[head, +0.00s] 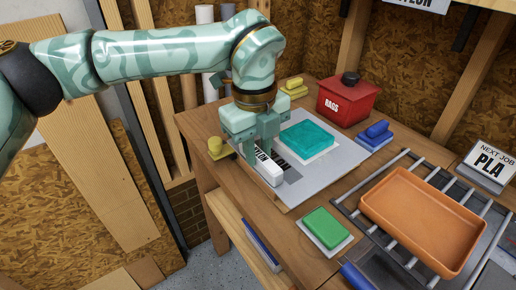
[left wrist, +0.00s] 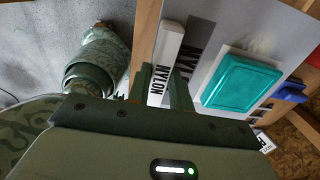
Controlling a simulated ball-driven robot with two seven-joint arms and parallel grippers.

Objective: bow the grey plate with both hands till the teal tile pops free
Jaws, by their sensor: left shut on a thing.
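The grey plate (head: 318,175) lies on the wooden bench. The teal tile (head: 306,135) sits on a white patch on the plate; it also shows in the left wrist view (left wrist: 240,82). My left gripper (head: 258,160) is over the plate's left part, beside the tile and apart from it. It is shut on a white bar (head: 268,172) marked NYLON, seen between the fingers in the left wrist view (left wrist: 165,60). A dark NYLON label shows on the plate beside the bar. I cannot tell whether the bar touches the plate. My right gripper is in neither view.
Yellow grips (head: 293,87) and blue grips (head: 375,134) stand by the plate's edges. A red RAGS box (head: 347,100) stands behind. A green block on a white square (head: 326,228) is in front. An orange tray (head: 424,222) rests on a metal rack at right.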

